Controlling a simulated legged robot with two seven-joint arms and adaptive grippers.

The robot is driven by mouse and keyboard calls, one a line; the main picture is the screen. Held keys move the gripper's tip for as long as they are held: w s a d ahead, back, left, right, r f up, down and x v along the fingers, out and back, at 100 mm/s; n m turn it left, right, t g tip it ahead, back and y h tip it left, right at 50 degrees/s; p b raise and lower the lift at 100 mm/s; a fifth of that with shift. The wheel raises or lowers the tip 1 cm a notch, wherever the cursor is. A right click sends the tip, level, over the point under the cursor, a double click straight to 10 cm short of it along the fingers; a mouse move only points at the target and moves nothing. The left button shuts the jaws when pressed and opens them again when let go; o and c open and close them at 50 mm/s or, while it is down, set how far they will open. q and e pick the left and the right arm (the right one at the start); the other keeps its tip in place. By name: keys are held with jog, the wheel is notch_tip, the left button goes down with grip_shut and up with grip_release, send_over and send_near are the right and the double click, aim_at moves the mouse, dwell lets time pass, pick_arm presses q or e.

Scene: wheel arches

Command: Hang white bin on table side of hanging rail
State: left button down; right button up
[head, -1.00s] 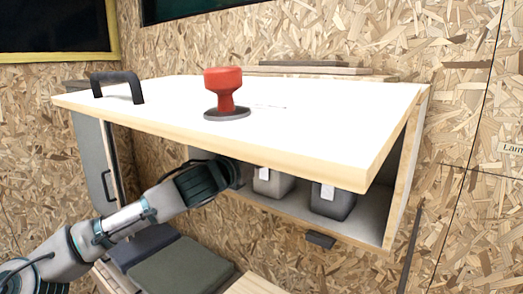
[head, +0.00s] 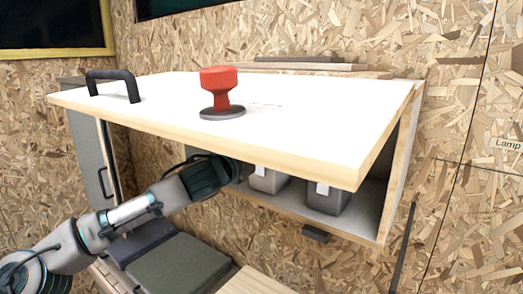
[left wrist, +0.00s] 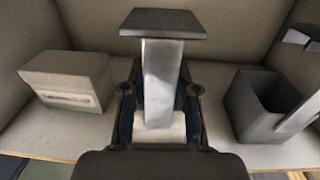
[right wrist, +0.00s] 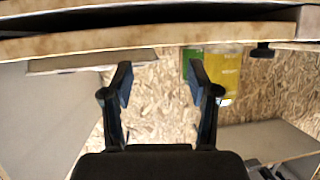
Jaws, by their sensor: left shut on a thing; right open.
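My left gripper (head: 240,171) reaches into the open compartment under the white top. In the left wrist view it (left wrist: 160,92) is shut on a pale upright strip with a dark flat top (left wrist: 163,22), which looks like a bin's hanger; the bin below is mostly hidden. In the head view a light bin (head: 270,180) with a white hanger stands just right of this gripper. A dark grey bin (head: 327,199) stands further right and shows in the left wrist view (left wrist: 248,108). My right gripper (right wrist: 160,75) is open and empty. I cannot identify the hanging rail.
A pale block (left wrist: 65,82) sits left of my left gripper inside the compartment. The white top (head: 300,130) overhangs closely above my left arm. A red knob (head: 218,88) and a black handle (head: 113,84) are on it. Dark cushions (head: 180,265) lie below.

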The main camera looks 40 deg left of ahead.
pick_arm(q)
jog(key=shift+r, duration=0.1)
pick_arm(e)
jog(key=shift+r, duration=0.1)
pick_arm(q)
jog(key=shift+s+r+p, duration=0.1)
jog(key=shift+r+p, duration=0.6)
jog(key=shift+p, duration=0.1)
jog(key=shift+r+p, duration=0.6)
jog(key=shift+p, duration=0.25)
pick_arm(e)
notch_tip(320, 180, up, 4)
jog(key=shift+w+r, duration=0.15)
jog(key=shift+r, duration=0.1)
pick_arm(q)
jog(key=shift+f, duration=0.1)
